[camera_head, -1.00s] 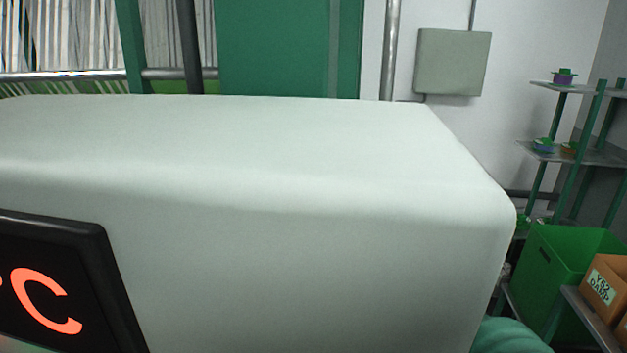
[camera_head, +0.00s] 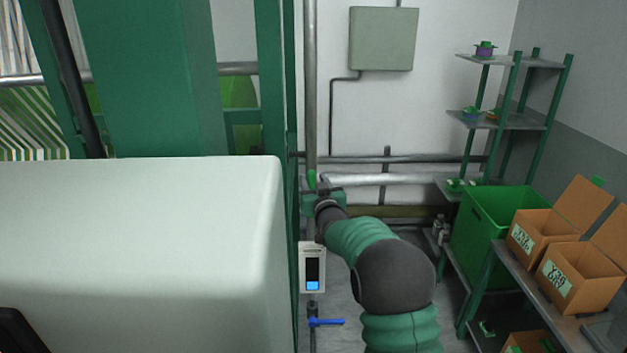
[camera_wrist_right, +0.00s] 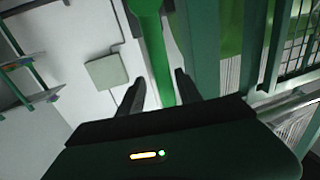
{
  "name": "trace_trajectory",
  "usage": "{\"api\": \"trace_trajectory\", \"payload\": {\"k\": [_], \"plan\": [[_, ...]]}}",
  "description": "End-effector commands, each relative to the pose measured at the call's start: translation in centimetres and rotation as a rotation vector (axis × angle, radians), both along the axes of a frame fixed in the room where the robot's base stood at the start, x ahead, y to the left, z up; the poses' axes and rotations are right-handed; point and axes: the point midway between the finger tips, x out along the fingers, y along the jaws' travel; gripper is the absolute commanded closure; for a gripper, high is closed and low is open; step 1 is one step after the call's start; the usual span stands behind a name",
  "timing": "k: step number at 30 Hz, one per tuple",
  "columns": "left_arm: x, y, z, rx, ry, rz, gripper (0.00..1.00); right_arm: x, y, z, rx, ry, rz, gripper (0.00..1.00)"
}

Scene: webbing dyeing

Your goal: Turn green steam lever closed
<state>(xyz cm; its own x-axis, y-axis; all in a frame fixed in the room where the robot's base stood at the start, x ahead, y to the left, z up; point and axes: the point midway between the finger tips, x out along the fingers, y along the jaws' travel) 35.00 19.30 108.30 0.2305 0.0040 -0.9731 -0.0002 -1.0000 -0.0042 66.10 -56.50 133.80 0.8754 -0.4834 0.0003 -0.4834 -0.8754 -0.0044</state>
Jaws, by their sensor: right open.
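The green steam lever (camera_wrist_right: 155,45) runs down between the two dark fingers of my right gripper (camera_wrist_right: 158,84) in the right wrist view. The fingers stand apart on either side of it, and I cannot tell whether either one touches it. In the head view the green lever tip (camera_head: 311,179) shows just beyond my right gripper (camera_head: 322,190), beside the upright pipe. My arm hides much of the valve there.
A large pale machine housing (camera_head: 140,240) fills the lower left. Below my right wrist are a small gauge box (camera_head: 312,267) and a blue valve handle (camera_head: 328,322). A green bin (camera_head: 480,225) and open cardboard boxes (camera_head: 540,230) stand right. A grey wall box (camera_head: 383,38) hangs behind.

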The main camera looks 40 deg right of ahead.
Motion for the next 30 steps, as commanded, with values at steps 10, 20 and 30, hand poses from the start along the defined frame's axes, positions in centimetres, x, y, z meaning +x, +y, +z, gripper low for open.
{"api": "trace_trajectory", "payload": {"k": [10, 20, 30], "plan": [[0.01, 0.01, -0.04, 0.0, 0.0, 0.0, 0.36, -0.01, 0.22, 0.03, -0.001, 0.0, 0.001, 0.9], [0.01, 0.0, -0.04, 0.0, 0.0, 0.0, 0.36, -0.05, 0.15, 0.04, 0.0, -0.001, 0.001, 1.0], [0.01, 0.01, -0.03, 0.0, 0.0, 0.0, 0.36, -0.08, 0.13, 0.08, 0.0, -0.001, 0.001, 1.0]]}}
